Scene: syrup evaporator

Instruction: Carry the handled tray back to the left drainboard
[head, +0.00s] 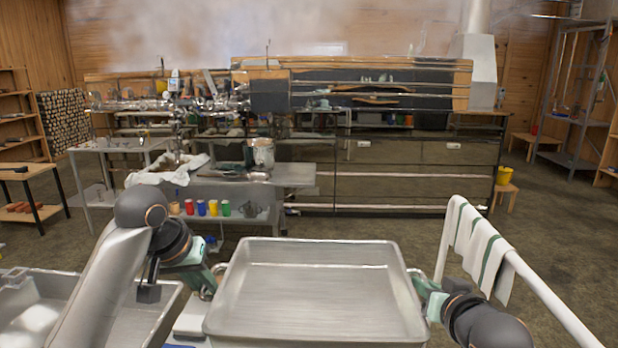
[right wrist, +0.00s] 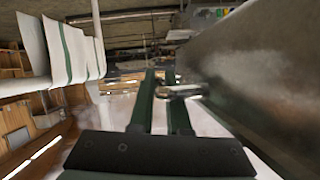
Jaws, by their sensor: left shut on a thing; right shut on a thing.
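The handled tray (head: 315,290) is an empty, shallow metal pan in front of me in the head view. It looks roughly level. My left gripper (head: 211,284) is shut at the tray's left side, on its handle. My right gripper (head: 428,292) is shut at the tray's right side. In the right wrist view, the right gripper's green fingers (right wrist: 168,93) close on the metal handle (right wrist: 183,91) beside the tray's wall (right wrist: 270,75). What lies under the tray is hidden. I cannot tell for sure which surface is the left drainboard.
A metal sink basin (head: 155,306) is at lower left, partly behind my left arm. A white rail with a striped towel (head: 478,245) runs close on the right. A metal table with pots and coloured cups (head: 214,208) stands ahead, across open floor (head: 370,225).

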